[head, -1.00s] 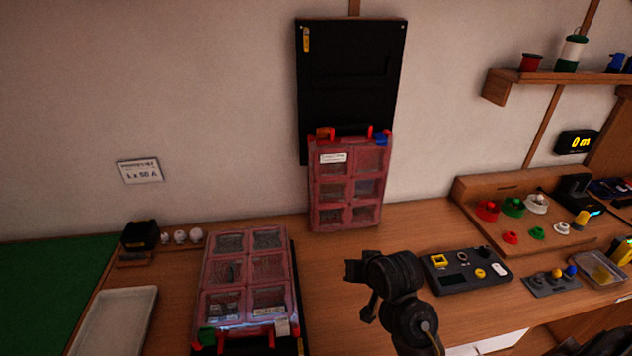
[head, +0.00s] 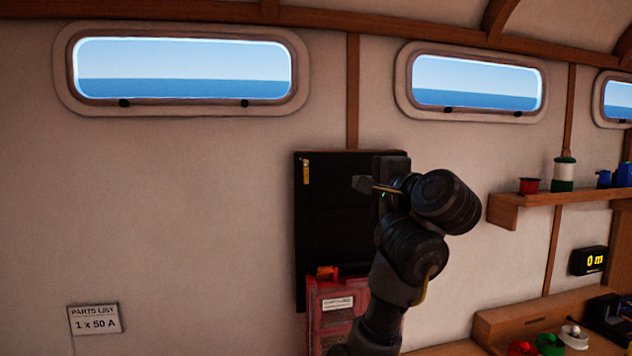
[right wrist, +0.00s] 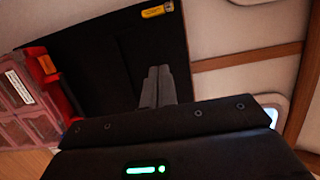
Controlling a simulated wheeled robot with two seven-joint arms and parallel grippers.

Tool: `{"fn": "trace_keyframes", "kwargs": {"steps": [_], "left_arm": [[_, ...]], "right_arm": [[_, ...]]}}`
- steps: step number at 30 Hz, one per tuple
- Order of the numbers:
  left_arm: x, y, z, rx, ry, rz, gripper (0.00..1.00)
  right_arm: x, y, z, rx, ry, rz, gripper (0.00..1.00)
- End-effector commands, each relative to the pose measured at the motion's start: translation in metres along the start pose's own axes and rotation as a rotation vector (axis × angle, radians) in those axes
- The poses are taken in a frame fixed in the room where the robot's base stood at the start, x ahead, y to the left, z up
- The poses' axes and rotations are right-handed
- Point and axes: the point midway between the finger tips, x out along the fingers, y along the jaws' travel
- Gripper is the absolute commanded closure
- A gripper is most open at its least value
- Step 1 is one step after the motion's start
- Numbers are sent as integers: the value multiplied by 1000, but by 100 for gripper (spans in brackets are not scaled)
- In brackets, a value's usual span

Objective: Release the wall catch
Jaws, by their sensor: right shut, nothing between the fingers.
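A black wall panel (head: 330,225) hangs between the windows. A small yellow piece (head: 306,171) sits at its upper left corner; it also shows in the right wrist view (right wrist: 157,10). An orange catch-like piece (head: 327,272) sits at the top of a red-framed clear case (head: 318,325) against the panel's lower part. I cannot tell which piece is the wall catch. My right gripper (head: 362,184) is shut and empty in front of the panel's upper part, right of the yellow piece and apart from it. Its fingers (right wrist: 158,86) show in the right wrist view. My left gripper is out of view.
A wooden shelf (head: 535,200) with spools and a canister juts out at the right. A "0 m" display (head: 588,261) is below it. A parts list card (head: 95,319) is at the lower left.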

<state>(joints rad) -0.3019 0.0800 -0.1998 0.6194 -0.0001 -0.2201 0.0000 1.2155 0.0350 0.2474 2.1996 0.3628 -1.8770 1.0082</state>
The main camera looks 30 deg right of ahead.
Motion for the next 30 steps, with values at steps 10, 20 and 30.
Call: {"fn": "trace_keyframes", "kwargs": {"steps": [10, 20, 30], "left_arm": [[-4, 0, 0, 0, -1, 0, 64], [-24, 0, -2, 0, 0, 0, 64], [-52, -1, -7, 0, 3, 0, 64]], "right_arm": [[8, -1, 1, -3, -2, 3, 100], [69, -3, 3, 0, -6, 4, 100], [108, -3, 26, -7, -3, 4, 100]]}}
